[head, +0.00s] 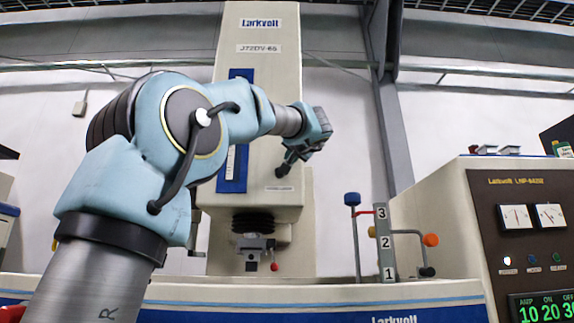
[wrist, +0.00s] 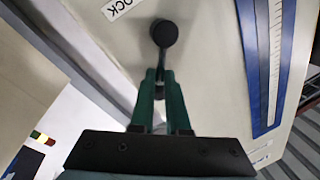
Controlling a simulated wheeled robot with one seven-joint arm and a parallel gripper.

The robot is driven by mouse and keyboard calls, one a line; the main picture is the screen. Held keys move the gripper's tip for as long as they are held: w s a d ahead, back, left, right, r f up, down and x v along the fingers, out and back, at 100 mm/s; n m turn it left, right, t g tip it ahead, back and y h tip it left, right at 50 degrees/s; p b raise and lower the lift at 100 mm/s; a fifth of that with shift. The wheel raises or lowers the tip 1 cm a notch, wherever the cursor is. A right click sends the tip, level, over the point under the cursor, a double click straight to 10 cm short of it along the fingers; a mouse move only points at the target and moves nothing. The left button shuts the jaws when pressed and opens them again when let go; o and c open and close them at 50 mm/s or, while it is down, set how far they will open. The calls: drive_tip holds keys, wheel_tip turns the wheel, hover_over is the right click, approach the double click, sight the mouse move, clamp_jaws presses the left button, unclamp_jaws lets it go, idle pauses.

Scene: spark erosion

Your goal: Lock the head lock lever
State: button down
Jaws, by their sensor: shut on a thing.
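A white label (wrist: 122,5) ending in "OCK" is partly cut off above the knob.
A blue scale strip (wrist: 264,60) runs beside the lever on the machine head. Below the head hangs a black bellows (head: 253,222) with a tool holder. A numbered post (head: 384,243) and a control cabinet (head: 480,235) stand to the right.

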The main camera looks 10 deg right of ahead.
drive_tip(key=shift+s+d+f+m+t+h+b, duration=0.1)
drive_tip(key=shift+d+f+m+h+b, duration=0.4)
drive_tip(key=shift+m, duration=1.25)
drive_tip(key=shift+d+f+m+t+h+b, duration=0.15)
drive_tip(key=shift+f+m+h+b, duration=0.4)
drive_tip(key=shift+m+b, duration=0.9)
drive_tip(key=shift+s+d+f+m+t+h+b, duration=0.1)
drive_tip(key=shift+d+f+m+h+b, duration=0.4)
drive_tip(key=shift+m, duration=1.5)
drive_tip(key=shift+a+f, duration=0.2)
drive_tip(key=shift+f, duration=0.1)
drive_tip(key=c, duration=0.9)
unclamp_jaws()
drive_tip(key=shift+b+v, duration=2.4)
drive_tip(key=shift+v, duration=2.95)
drive_tip(key=shift+r, duration=0.1)
